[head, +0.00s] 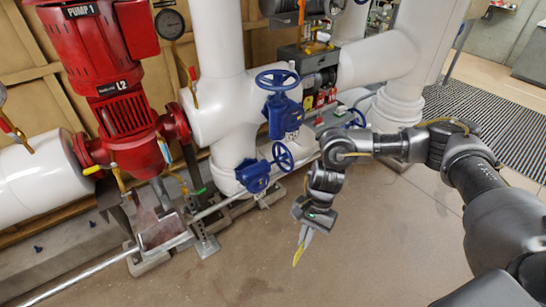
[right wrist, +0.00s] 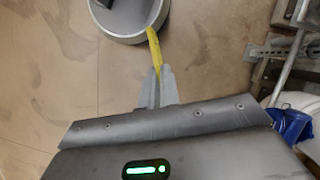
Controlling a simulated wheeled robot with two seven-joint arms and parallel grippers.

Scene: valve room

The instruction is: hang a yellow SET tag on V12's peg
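My right gripper (head: 303,238) hangs low over the open floor, pointing down. Its fingers (right wrist: 157,90) are shut on a thin yellow tag (head: 298,256). The tag also shows edge-on beyond the fingertips in the right wrist view (right wrist: 154,50), and its lettering cannot be read. Blue valves with handwheels stand left of the gripper: an upper one (head: 278,80) and a lower one (head: 282,156). A small blue handwheel (head: 355,118) is farther back. I cannot read which valve is V12 or make out its peg. My left gripper is out of view.
A red pump (head: 118,70) and thick white pipes (head: 222,50) fill the left and centre. A thin metal pipe (head: 120,257) runs low in front of them. The floor (head: 385,245) below the gripper is clear.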

